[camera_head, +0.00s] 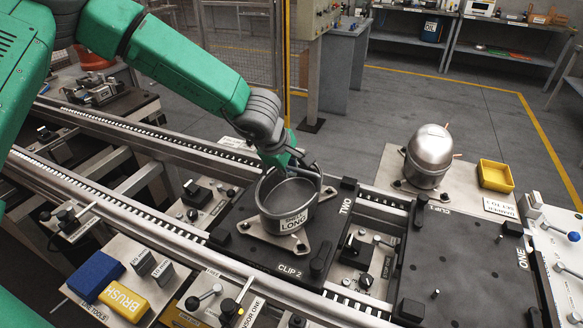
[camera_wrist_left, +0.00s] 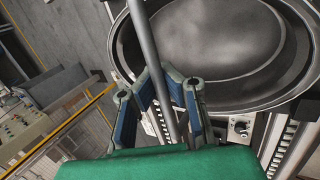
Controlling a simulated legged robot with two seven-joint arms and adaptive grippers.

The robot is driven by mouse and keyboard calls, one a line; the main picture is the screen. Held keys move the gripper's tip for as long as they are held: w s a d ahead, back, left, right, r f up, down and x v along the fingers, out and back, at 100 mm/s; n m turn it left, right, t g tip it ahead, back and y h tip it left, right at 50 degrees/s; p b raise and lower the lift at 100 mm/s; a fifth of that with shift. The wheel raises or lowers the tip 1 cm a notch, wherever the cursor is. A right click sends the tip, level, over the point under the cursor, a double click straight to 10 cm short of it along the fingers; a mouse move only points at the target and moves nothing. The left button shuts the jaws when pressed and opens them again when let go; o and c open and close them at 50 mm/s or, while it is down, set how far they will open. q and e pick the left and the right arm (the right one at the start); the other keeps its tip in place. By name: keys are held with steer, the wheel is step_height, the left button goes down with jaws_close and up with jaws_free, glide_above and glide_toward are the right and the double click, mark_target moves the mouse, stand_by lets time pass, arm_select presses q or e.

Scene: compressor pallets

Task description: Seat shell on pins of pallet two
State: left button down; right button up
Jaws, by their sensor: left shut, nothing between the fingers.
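The shell (camera_head: 285,205) is an open grey metal cup with a label reading LONG and a pale footed base. It stands upright on the dark plate of pallet two (camera_head: 252,252); whether its feet sit on the pins I cannot tell. My left gripper (camera_head: 300,166) is at the shell's far rim, shut with nothing held. In the left wrist view the fingers (camera_wrist_left: 160,95) are beside the shell's open mouth (camera_wrist_left: 225,50), and a grey rod (camera_wrist_left: 143,35) passes by them. My right gripper is not in view.
Pallet one (camera_head: 465,262) lies to the right of pallet two. A closed compressor dome (camera_head: 430,150) and a yellow tray (camera_head: 495,175) stand behind it. Conveyor rails (camera_head: 150,140) run to the left. A blue block (camera_head: 96,275) and a yellow brush block (camera_head: 124,299) lie front left.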

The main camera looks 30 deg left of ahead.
arm_select(q)
steer(key=shift+w+f, duration=0.1)
steer(key=c, duration=1.6)
jaws_free()
steer(key=shift+c, duration=0.2)
steer(key=shift+s+f, duration=0.25)
steer(key=shift+r, duration=0.4)
steer(key=v, duration=1.1)
steer(key=shift+r, duration=0.2)
